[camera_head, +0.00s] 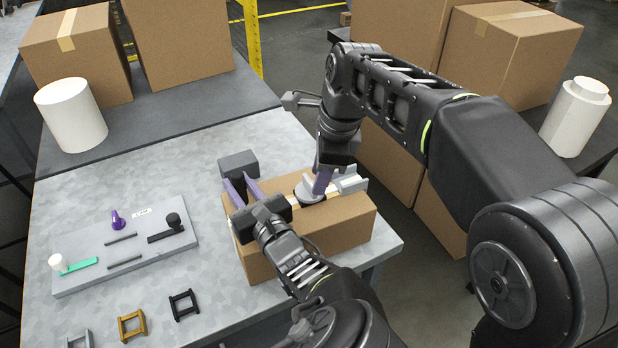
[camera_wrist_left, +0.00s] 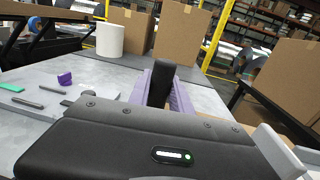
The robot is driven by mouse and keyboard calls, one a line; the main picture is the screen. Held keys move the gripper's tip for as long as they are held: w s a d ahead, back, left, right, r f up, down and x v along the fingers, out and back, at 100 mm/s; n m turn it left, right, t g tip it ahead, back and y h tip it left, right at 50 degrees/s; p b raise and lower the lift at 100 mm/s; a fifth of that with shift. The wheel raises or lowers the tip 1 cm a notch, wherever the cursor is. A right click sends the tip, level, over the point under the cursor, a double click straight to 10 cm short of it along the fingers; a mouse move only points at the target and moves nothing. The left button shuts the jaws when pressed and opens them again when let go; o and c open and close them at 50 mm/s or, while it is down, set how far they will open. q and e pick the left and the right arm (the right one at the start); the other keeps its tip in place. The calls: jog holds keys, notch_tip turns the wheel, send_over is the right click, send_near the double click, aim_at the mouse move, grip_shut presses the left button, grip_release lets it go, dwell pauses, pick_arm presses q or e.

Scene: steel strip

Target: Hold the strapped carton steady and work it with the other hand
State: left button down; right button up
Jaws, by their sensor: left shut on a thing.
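The brown strapped carton (camera_head: 340,228) stands near the table's right edge. My left gripper (camera_head: 243,187) is over its left end, its purple fingers shut on a dark block (camera_head: 238,162). In the left wrist view, the dark block (camera_wrist_left: 161,84) stands upright between the purple fingers. It hides part of the carton's top. My right gripper (camera_head: 323,181) reaches down over the carton's top, with a purple finger beside a pale grey rounded piece (camera_head: 308,188). The arm hides its other finger, so its opening and any contact are unclear.
A grey board (camera_head: 85,272) at left carries a purple cone (camera_head: 117,220), a black lever (camera_head: 165,236) and a green piece (camera_head: 80,266). Black (camera_head: 184,305) and gold (camera_head: 132,325) buckles lie in front. A white cylinder (camera_head: 71,115) and large boxes (camera_head: 78,58) stand behind.

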jog(key=n, duration=0.3)
jog(key=f+n, duration=0.1)
jog(key=n, duration=0.1)
jog(key=shift+s+f+n+g, duration=0.2)
jog(key=shift+n+g, duration=0.1)
jog(key=shift+n, duration=0.1)
jog(key=n, duration=0.3)
jog(key=shift+s+a+f, duration=0.1)
jog(key=shift+f, duration=0.1)
jog(key=n, duration=0.5)
jog(key=shift+s+f, duration=0.2)
jog(key=shift+f, duration=0.05)
jog(key=n, duration=0.3)
jog(key=shift+a, duration=0.1)
jog(key=n, duration=0.5)
jog(key=shift+s+n, duration=0.15)
jog(key=shift+n, duration=0.25)
jog(key=n, duration=0.3)
jog(key=shift+a, duration=0.1)
jog(key=n, duration=0.5)
jog(key=shift+r, duration=0.35)
jog(key=n, duration=0.3)
jog(key=shift+r, duration=0.25)
notch_tip(320, 180, up, 7)
jog(key=n+t, duration=0.2)
jog(key=n, duration=2.3)
jog(key=shift+w+d+r+t, duration=0.15)
jog(key=shift+w+d+t, duration=0.25)
